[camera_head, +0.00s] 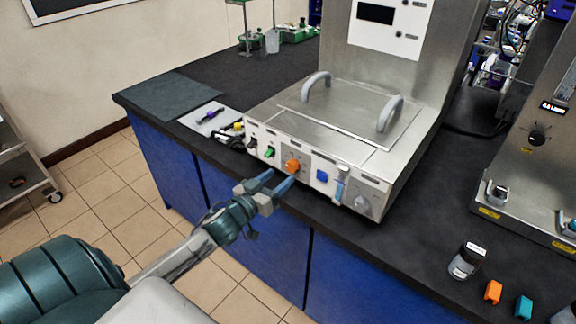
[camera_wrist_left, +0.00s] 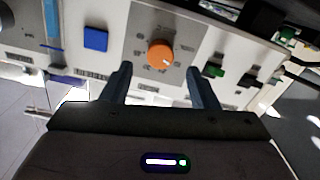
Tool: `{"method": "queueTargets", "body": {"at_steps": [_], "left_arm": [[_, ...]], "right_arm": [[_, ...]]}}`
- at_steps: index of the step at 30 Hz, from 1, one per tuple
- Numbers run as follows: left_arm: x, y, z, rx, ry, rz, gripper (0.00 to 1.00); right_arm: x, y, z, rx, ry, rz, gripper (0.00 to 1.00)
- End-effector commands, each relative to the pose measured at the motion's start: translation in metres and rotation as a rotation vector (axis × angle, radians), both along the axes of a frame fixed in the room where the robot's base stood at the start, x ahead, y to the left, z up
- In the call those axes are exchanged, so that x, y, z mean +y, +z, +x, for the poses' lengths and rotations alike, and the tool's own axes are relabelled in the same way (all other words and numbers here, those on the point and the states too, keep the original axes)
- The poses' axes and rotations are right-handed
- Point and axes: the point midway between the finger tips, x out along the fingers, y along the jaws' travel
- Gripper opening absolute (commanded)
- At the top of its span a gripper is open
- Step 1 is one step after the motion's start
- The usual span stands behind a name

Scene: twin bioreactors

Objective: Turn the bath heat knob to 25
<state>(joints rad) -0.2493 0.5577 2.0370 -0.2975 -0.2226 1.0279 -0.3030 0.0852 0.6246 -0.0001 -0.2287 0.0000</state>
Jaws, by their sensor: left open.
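The orange heat knob (camera_head: 293,167) sits on the front panel of the steel bath (camera_head: 345,135). In the left wrist view the orange knob (camera_wrist_left: 160,54) has a pale pointer mark toward its lower right, inside a ring of small dial marks that I cannot read. My left gripper (camera_head: 279,182) is open and empty, just in front of the panel and short of the knob. In the left wrist view its two fingers (camera_wrist_left: 160,85) stand apart, one on each side of the knob, not touching it. My right gripper is not in view.
Beside the knob on the panel are a blue square button (camera_head: 322,176), a green switch (camera_head: 269,152) and a grey knob (camera_head: 362,203). Free floor lies at left.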

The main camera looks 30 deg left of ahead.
Motion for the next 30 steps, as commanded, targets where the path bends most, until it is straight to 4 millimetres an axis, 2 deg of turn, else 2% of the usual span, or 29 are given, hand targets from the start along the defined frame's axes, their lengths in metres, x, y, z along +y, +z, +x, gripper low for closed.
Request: {"method": "queueTargets", "body": {"at_steps": [9, 15, 27, 30], "left_arm": [[-0.002, 0.0, 0.033, -0.001, 0.001, -0.004, 0.54], [-0.003, 0.0, 0.047, -0.001, 0.001, -0.001, 0.54], [-0.004, -0.001, 0.05, 0.001, 0.0, 0.001, 0.54], [-0.004, -0.001, 0.05, 0.0, -0.001, 0.001, 0.36]], "right_arm": [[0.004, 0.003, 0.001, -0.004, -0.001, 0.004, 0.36], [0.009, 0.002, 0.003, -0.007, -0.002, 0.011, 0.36], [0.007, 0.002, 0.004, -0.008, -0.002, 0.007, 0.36], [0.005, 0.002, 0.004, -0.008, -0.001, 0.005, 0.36]]}}
